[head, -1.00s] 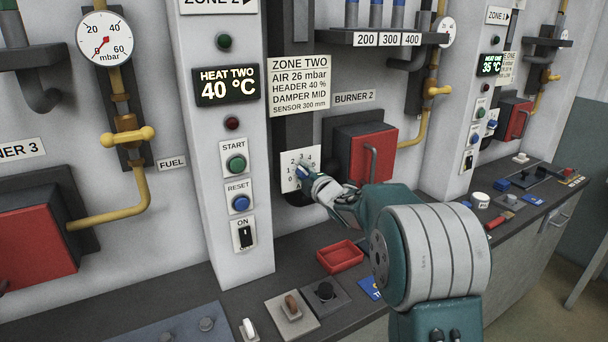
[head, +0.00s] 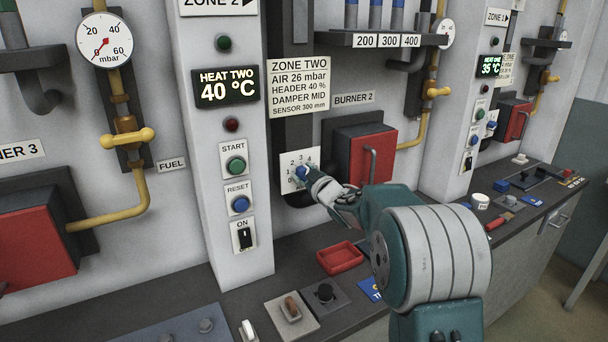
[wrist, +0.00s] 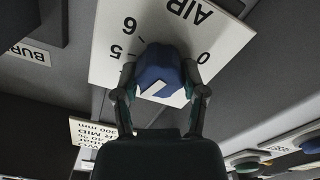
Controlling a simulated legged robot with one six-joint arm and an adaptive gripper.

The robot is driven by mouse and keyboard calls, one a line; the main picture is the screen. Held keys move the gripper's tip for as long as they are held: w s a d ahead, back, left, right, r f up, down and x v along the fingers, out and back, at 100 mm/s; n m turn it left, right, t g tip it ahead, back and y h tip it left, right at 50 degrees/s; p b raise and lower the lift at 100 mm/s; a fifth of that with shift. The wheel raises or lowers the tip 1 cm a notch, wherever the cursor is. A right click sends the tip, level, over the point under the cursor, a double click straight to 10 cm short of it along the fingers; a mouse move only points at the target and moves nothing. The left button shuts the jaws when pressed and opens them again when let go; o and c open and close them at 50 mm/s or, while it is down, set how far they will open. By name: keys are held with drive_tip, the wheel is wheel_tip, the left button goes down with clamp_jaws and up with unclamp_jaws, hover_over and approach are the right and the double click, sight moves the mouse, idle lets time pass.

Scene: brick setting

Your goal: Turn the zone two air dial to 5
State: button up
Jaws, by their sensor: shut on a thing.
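The zone two air dial is a blue knob (head: 303,173) on a white scale plate (head: 288,160) below the ZONE TWO card. In the wrist view the knob (wrist: 158,72) sits between the two fingers of my gripper (wrist: 160,88), which are shut on its sides. The plate (wrist: 100,62) appears upside down there, with 0, 5, 6 and "AIR" readable. The knob's white mark lies on its lower face, toward my palm; I cannot tell which number it points to. The numbers on that side are hidden. In the head view my gripper (head: 314,180) reaches the knob from the lower right.
The ZONE TWO card (head: 299,87) reads AIR 26 mbar. The red burner 2 door (head: 372,152) stands right of the dial. The start (head: 235,165) and reset (head: 240,203) buttons are on the column to the left. A red tray (head: 340,257) lies on the counter below.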

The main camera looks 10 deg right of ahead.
drive_tip(key=m, duration=0.6)
drive_tip(key=shift+d+f, duration=0.1)
drive_tip(key=shift+f, duration=0.3)
drive_tip(key=m, duration=0.6)
drive_tip(key=shift+d, duration=0.1)
drive_tip(key=shift+m, duration=0.3)
drive_tip(key=o, duration=1.1)
drive_tip(key=shift+w, duration=0.15)
drive_tip(key=shift+o, duration=0.2)
drive_tip(key=shift+r, duration=0.2)
